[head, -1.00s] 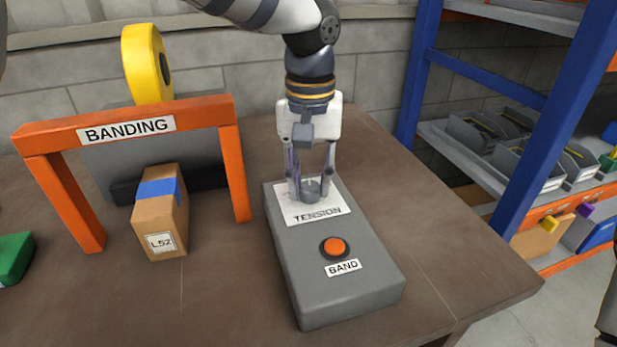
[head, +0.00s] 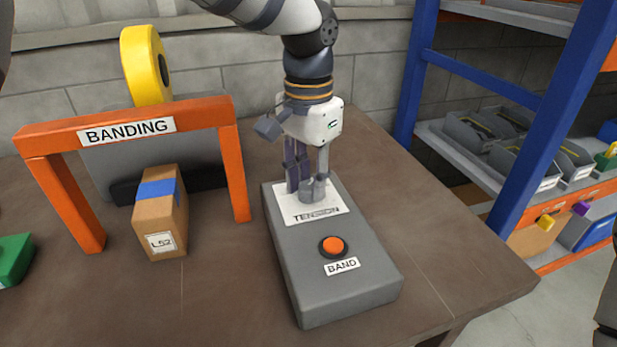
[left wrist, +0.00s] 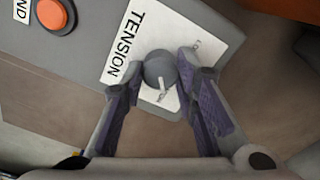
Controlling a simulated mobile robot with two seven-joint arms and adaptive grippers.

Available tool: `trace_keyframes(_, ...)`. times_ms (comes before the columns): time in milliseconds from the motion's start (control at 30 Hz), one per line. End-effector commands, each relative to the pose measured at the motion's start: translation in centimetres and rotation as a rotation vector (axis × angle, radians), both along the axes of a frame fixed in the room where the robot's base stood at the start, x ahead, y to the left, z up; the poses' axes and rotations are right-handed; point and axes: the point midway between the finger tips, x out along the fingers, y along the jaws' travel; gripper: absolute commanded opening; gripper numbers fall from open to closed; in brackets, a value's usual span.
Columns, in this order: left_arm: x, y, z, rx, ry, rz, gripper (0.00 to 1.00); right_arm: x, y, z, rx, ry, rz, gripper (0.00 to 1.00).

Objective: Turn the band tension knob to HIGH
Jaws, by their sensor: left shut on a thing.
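The grey tension knob (head: 312,192) stands on a white plate marked TENSION (head: 318,212) at the far end of a grey control box (head: 345,292). My left gripper (head: 309,182) points down from above and is shut on the knob. In the left wrist view the knob (left wrist: 159,68) sits between the two fingertips (left wrist: 162,76). Small setting marks by the knob are partly covered by the fingers, and I cannot read them surely or tell where the knob points. My right gripper is not in view.
An orange button (head: 333,246) labelled BAND is on the box's near part. An orange BANDING frame (head: 205,112) stands to the left over a cardboard box (head: 165,225). A blue-posted shelf (head: 560,120) stands at right. The table right of the control box is clear.

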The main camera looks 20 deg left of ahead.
Motion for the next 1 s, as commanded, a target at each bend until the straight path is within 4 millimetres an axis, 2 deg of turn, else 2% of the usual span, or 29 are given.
trace_keyframes(500, 0.0, 0.0, -0.1, 0.000, 0.000, -0.020, 0.00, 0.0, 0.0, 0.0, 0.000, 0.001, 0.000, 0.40)
trace_keyframes(533, 0.0, 0.0, -0.1, 0.000, 0.000, -0.020, 0.30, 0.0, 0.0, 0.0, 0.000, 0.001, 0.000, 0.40)
trace_keyframes(600, 0.0, 0.0, -0.1, 0.000, 0.000, -0.019, 0.45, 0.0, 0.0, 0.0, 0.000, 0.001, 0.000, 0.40)
trace_keyframes(900, 0.0, 0.0, 0.1, 0.000, 0.000, -0.018, 0.48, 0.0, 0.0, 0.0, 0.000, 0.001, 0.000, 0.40)
trace_keyframes(1000, 0.1, 0.0, 1.2, 0.000, -0.003, -0.017, 0.48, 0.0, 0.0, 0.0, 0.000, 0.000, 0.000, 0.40)
